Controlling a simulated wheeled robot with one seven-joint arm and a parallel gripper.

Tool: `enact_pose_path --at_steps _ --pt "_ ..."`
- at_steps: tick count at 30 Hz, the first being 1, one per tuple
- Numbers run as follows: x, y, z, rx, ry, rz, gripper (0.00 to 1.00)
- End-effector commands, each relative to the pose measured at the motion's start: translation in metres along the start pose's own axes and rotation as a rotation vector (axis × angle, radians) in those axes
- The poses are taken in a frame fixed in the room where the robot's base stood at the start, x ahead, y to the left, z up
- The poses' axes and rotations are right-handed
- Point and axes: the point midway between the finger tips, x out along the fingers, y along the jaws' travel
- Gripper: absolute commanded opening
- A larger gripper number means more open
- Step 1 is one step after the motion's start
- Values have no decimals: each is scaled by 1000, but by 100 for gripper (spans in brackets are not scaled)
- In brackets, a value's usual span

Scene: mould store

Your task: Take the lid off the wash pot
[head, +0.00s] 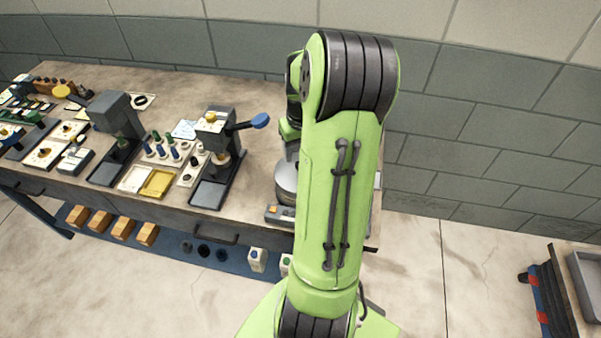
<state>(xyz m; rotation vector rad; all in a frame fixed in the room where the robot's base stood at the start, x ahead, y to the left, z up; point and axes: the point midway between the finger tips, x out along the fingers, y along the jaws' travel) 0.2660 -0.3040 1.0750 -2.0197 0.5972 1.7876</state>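A round grey metal vessel (286,178), which looks like the wash pot, stands at the right end of the workbench. My green arm covers most of it, and only its left side shows. Its lid cannot be made out clearly. My arm reaches out over the right end of the bench, and its far wrist part is just above and behind the vessel. My gripper is hidden behind the arm, so its fingers and any contact with the lid do not show.
A grey device with an orange button (273,210) sits at the vessel's front. A press with a blue-knobbed lever (217,150) stands left of it on the workbench (255,150). Smaller tools and trays crowd the bench's left. A brick wall is behind; a grey tray (585,285) is lower right.

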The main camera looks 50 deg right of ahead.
Motion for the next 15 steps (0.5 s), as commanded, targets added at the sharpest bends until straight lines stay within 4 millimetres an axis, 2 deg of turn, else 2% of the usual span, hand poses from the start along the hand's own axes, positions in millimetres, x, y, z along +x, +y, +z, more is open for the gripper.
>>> enact_pose_path --at_steps 7,10,15 --pt "44 3 3 -1 -3 -3 57" --pt "51 3 2 -1 -1 -1 57" --pt "51 3 2 -1 0 0 57"
